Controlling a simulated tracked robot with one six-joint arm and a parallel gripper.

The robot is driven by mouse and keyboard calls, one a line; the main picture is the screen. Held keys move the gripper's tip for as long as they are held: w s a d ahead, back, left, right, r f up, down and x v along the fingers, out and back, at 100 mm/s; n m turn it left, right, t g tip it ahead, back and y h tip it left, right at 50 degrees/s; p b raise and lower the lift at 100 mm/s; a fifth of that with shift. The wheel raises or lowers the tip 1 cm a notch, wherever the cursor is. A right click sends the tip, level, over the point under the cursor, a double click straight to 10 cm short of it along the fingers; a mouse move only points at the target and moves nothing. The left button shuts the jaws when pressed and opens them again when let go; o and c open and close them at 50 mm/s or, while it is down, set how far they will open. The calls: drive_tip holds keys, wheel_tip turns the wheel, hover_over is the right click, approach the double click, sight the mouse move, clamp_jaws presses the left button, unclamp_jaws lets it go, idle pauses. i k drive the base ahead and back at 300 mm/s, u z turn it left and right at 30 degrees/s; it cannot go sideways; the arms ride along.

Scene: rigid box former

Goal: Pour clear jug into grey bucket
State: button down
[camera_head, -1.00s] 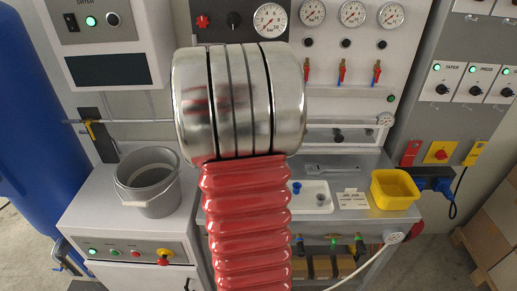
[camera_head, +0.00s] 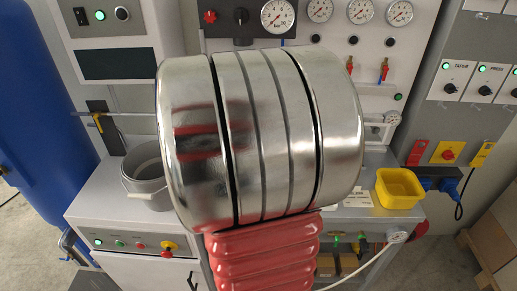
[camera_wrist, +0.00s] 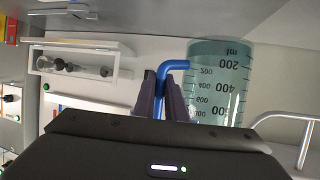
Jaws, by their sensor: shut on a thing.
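The clear jug (camera_wrist: 222,75) shows in the wrist view as a tinted see-through vessel with dark volume marks and a blue handle (camera_wrist: 178,66). My gripper (camera_wrist: 162,92) is shut on this handle, its dark fingers on the handle beside the jug wall. I cannot tell from this view how far the jug is tilted or what it holds. In the head view my own arm hides the gripper and jug. The grey bucket (camera_head: 149,184) stands on the left white cabinet in the head view, its right side hidden behind my arm.
A yellow tub (camera_head: 399,187) sits on the bench at right. Gauges and valves line the panel behind. A blue tank (camera_head: 38,120) stands at far left. In the wrist view a metal rail (camera_wrist: 288,124) is at right. The cabinet top left of the bucket is clear.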

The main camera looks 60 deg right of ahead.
sight(142, 166)
drive_tip(key=k, duration=1)
